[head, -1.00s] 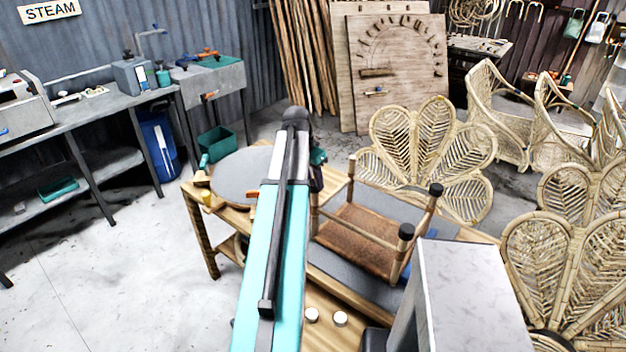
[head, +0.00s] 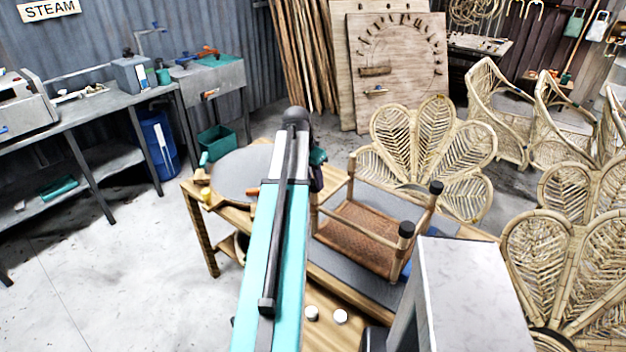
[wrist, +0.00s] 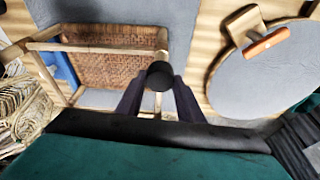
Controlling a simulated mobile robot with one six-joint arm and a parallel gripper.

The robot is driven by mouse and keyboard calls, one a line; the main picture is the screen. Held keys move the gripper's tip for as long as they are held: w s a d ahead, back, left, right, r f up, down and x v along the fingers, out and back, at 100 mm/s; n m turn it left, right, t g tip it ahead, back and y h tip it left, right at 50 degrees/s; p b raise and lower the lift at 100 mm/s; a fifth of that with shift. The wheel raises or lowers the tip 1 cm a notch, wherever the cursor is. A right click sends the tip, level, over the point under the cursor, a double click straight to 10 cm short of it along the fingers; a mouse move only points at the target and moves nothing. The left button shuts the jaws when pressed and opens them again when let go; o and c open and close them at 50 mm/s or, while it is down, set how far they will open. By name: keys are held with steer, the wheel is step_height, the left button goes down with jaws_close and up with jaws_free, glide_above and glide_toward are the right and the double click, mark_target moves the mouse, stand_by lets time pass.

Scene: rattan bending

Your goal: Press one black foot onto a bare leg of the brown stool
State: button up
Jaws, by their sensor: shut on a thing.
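The brown stool (head: 352,232) lies upside down on the grey mat of the bench, legs up. In the head view two right-hand legs carry black feet (head: 436,188), and the far left leg (head: 350,178) shows no dark cap at its top. My gripper (wrist: 160,90) is shut on a black foot (wrist: 160,74), held between its two dark fingers. In the wrist view the foot lines up with a stool leg (wrist: 162,42) just beyond it; I cannot tell whether they touch.
A round grey disc (head: 243,172) lies on the wooden bench left of my arm. An orange-handled tool (wrist: 265,43) rests on it. Two white round pieces (head: 340,316) sit at the bench front. Rattan chairs (head: 432,150) stand behind and to the right.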

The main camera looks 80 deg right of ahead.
steer(key=shift+f, duration=0.1)
steer(key=o, duration=1.1)
steer(key=shift+r, duration=0.2)
steer(key=b+v, duration=0.4)
steer(key=v, duration=0.9)
steer(key=shift+r, duration=0.2)
